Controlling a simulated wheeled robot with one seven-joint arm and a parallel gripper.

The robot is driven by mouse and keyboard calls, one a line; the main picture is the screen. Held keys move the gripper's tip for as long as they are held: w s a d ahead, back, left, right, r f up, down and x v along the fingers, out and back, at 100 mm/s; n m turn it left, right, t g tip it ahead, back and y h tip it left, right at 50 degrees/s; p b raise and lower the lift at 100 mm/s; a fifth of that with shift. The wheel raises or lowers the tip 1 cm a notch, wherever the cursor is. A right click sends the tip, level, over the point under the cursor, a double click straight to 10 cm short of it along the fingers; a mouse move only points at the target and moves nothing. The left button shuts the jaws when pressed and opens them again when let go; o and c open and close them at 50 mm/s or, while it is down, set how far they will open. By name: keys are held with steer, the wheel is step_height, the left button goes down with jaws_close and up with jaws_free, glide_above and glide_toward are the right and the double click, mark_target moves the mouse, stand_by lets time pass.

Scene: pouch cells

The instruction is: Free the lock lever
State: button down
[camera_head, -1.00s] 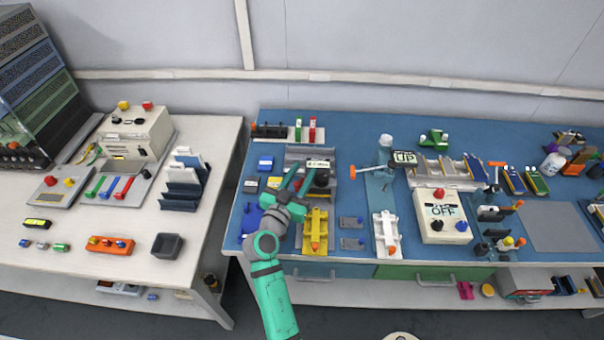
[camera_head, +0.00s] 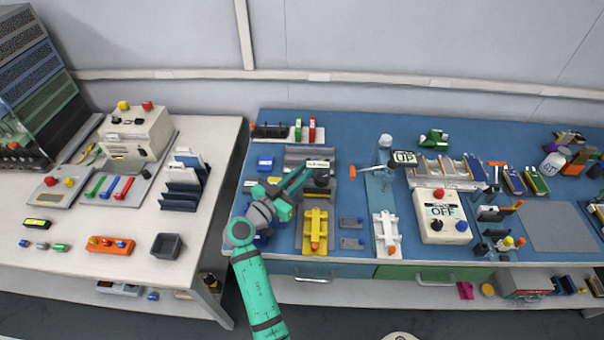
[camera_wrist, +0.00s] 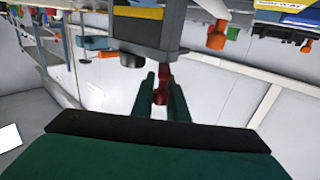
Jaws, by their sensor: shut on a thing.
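A grey fixture (camera_head: 297,153) with a pale label (camera_head: 318,163) and a black round part (camera_head: 322,178) stands at the left of the blue bench. My gripper (camera_head: 308,178) reaches it from the lower left, its fingertips beside the black part. In the wrist view, the two green fingers of my gripper (camera_wrist: 160,88) are shut on a small red lever (camera_wrist: 163,78) that sticks out from a grey body (camera_wrist: 150,32). I take this red piece to be the lock lever. The lever is hidden in the head view, behind the fingers.
Red and green upright pieces (camera_head: 312,130) stand behind.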

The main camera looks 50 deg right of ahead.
steer(key=m+g, duration=0.2)
steer(key=g, duration=0.1)
steer(key=m+g+y, duration=0.1)
steer(key=g, duration=0.1)
steer(key=m+g, duration=0.2)
steer(key=g, duration=0.1)
steer(key=shift+w+r+m+g+y, duration=0.1)
steer(key=shift+w+m+g+y, duration=0.2)
steer(key=shift+d+m+g+y, duration=0.15)
steer(key=shift+m+g+y, duration=2.3)
steer(key=shift+g, duration=0.65)
steer(key=shift+s+m+y, duration=0.1)
steer(key=shift+m+y, duration=0.15)
steer(key=c, duration=1.7)
jaws_free()
steer(key=shift+c, duration=0.2)
